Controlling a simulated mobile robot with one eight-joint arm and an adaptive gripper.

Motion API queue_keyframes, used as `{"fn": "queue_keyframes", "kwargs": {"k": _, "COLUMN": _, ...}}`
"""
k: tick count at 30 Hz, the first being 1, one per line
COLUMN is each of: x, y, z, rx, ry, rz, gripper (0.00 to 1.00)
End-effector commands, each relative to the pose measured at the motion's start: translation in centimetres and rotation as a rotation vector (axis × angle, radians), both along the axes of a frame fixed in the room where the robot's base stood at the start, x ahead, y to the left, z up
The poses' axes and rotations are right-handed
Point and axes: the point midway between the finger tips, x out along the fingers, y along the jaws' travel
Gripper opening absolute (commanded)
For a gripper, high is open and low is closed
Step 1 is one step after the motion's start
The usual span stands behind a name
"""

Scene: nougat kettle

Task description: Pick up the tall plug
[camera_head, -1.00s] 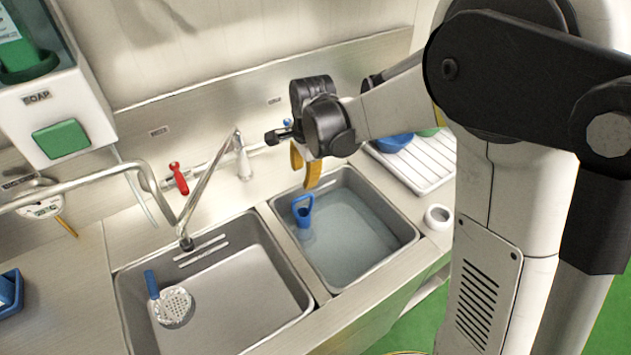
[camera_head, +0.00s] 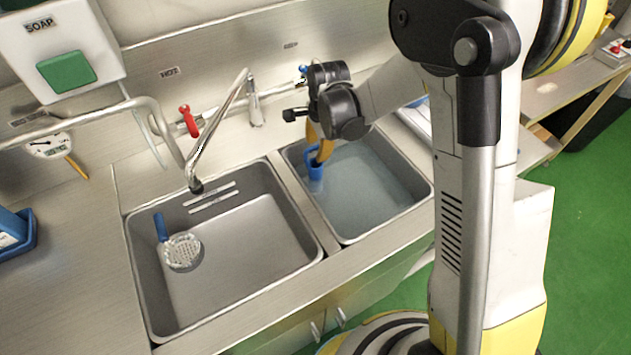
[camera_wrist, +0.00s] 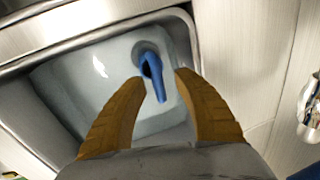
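The tall plug is blue with a loop-like upright handle (camera_head: 315,170). It stands in the water at the back left of the right sink (camera_head: 365,205). In the wrist view the plug (camera_wrist: 154,78) rises from a dark round base, and its upper end lies between my two yellow fingertips. My gripper (camera_head: 318,150) is over the back of that sink, at the plug's handle. It also shows in the wrist view (camera_wrist: 160,80), where the fingers are spread with a gap on both sides of the plug. I cannot see contact.
A divider separates the sinks.

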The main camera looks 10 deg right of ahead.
Motion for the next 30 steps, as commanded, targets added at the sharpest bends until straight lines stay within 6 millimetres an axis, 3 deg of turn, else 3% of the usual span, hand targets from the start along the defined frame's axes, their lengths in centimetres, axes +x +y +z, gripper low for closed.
{"fn": "queue_keyframes", "kwargs": {"k": 3, "x": 0.0, "y": 0.0, "z": 0.1, "rx": 0.0, "ry": 0.0, "rz": 0.0, "gripper": 0.36}}
{"fn": "queue_keyframes", "kwargs": {"k": 6, "x": 0.0, "y": 0.0, "z": 0.1, "rx": 0.0, "ry": 0.0, "rz": 0.0, "gripper": 0.05}}
{"fn": "queue_keyframes", "kwargs": {"k": 7, "x": 0.0, "y": 0.0, "z": 0.1, "rx": 0.0, "ry": 0.0, "rz": 0.0, "gripper": 0.0}}
{"fn": "queue_keyframes", "kwargs": {"k": 20, "x": 0.0, "y": 0.0, "z": 0.5, "rx": 0.0, "ry": 0.0, "rz": 0.0, "gripper": 0.0}}
{"fn": "queue_keyframes", "kwargs": {"k": 29, "x": -0.1, "y": 0.0, "z": 4.7, "rx": 0.0, "ry": -0.001, "rz": 0.0, "gripper": 0.0}}
{"fn": "queue_keyframes", "kwargs": {"k": 30, "x": -0.1, "y": -0.9, "z": 5.0, "rx": 0.0, "ry": -0.001, "rz": -0.004, "gripper": 0.0}}
